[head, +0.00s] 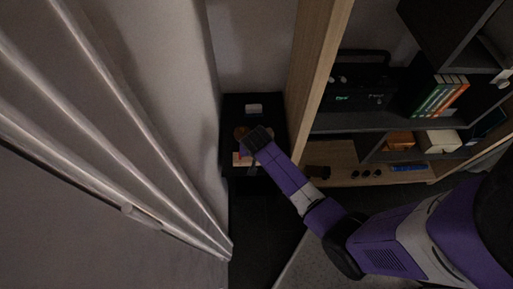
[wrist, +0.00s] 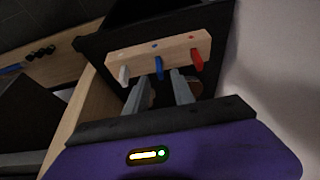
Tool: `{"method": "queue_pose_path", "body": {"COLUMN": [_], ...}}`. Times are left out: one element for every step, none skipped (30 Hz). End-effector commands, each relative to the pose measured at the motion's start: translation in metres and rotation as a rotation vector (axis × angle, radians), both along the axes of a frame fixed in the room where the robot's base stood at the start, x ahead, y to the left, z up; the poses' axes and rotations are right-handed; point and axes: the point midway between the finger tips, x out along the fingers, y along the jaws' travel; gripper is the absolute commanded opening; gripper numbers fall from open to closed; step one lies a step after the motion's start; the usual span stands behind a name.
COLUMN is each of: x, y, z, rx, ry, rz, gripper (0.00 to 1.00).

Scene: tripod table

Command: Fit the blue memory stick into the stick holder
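The stick holder (wrist: 175,47) is a pale wooden block on a dark table, with white, blue and red dots on top. The blue memory stick (wrist: 158,68) sticks out of its near side below the blue dot. A white stick (wrist: 124,75) and a red stick (wrist: 197,61) stick out on either side. My gripper (wrist: 159,80) has its two grey fingers apart, one on each side of the blue stick's near end, with gaps showing. How deep the blue stick sits is unclear. In the head view my gripper (head: 256,138) hides much of the holder (head: 239,159).
The small black table (head: 233,104) carries a white block (head: 254,109) at the back and a round brown thing (head: 240,132). A wooden panel (head: 309,85) stands close on the right, with shelves beyond. A pale curtain (head: 150,110) hangs on the left.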

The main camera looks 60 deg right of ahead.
Motion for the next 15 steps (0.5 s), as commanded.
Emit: {"method": "queue_pose_path", "body": {"x": [-0.002,-0.003,-0.006,-0.007,-0.008,-0.01,-0.011,-0.012,-0.014,-0.014,-0.015,-0.016,-0.017,-0.017,-0.018], "y": [0.004,0.006,0.008,0.01,0.011,0.013,0.015,0.016,0.018,0.019,0.02,0.022,0.023,0.023,0.024], "z": [0.012,0.017,0.024,0.03,0.035,0.042,0.046,0.05,0.055,0.059,0.062,0.066,0.068,0.069,0.071], "rx": [-0.001,-0.001,-0.001,-0.001,-0.001,-0.001,0.0,0.0,0.0,0.0,0.0,0.0,0.0,0.0,0.0], "ry": [-0.002,-0.002,-0.002,-0.002,-0.002,-0.002,-0.002,-0.003,-0.001,-0.003,-0.002,-0.001,-0.002,-0.001,0.0], "rz": [0.002,0.002,0.002,0.002,0.002,0.002,0.002,0.001,0.0,0.001,0.002,0.001,0.002,0.001,0.001], "gripper": [0.3,0.3,0.3,0.3,0.3,0.3,0.3,0.3,0.3,0.3,0.3,0.3,0.3,0.3,0.3]}}
